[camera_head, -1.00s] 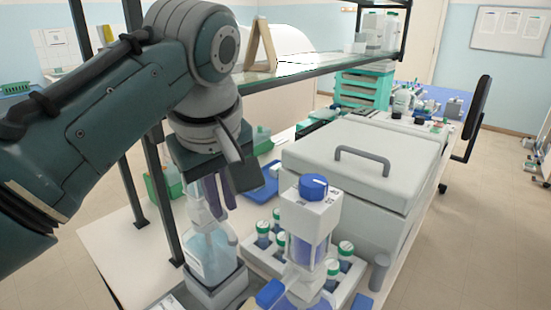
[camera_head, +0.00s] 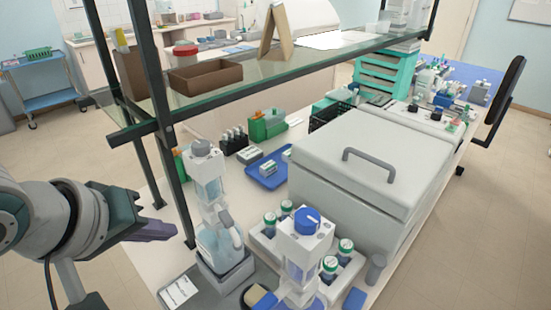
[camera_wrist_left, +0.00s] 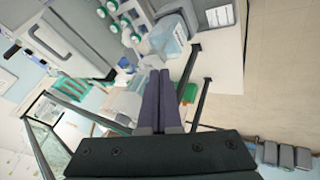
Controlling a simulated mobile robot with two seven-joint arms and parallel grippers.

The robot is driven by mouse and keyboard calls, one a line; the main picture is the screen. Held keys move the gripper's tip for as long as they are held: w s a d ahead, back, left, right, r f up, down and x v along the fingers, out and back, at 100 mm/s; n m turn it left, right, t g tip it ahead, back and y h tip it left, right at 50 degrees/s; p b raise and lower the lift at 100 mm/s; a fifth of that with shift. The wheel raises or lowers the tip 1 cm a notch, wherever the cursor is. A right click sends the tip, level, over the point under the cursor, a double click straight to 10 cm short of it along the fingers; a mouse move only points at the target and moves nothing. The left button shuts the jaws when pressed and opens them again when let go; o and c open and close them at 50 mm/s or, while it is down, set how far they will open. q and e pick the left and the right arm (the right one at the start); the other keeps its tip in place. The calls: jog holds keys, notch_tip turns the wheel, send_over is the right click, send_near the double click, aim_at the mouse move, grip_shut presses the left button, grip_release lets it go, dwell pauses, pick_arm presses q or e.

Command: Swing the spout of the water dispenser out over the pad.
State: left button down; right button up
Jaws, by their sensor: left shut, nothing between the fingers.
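The likely water dispenser (camera_head: 207,184) is a clear column with a grey cap over a bluish bottle, standing in a grey tray. A pale grey spout-like part (camera_head: 226,218) shows on its right side. Another dispenser (camera_head: 305,240) with a blue knob and violet-blue contents stands nearer, to its right. A flat dark grey surface (camera_head: 210,300) at the front may be the pad; I cannot tell. My left gripper (camera_head: 172,230) is shut and empty, left of the dispenser and apart from it. Its shut fingers (camera_wrist_left: 160,74) point toward the bench in the wrist view. My right gripper is out of view.
A glass shelf (camera_head: 240,85) on dark posts (camera_head: 176,170) runs above the bench, with a post close to the dispenser. Several green-capped bottles (camera_head: 345,245) stand in a white rack. A large grey lidded box (camera_head: 370,185) and a blue tray (camera_head: 266,172) lie beyond.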

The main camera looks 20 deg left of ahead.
aim_at(224, 221)
pick_arm(q)
jog(key=w+d+f, duration=0.2)
jog(key=w+f, duration=0.3)
jog(key=w, duration=0.2)
jog(key=shift+p, duration=0.3)
jog(key=shift+d, duration=0.15)
jog(key=shift+w+d+p, duration=0.3)
jog(key=shift+w+d, duration=0.5)
jog(key=shift+d, duration=0.05)
jog(key=shift+s+a, duration=0.1)
jog(key=shift+a, duration=0.05)
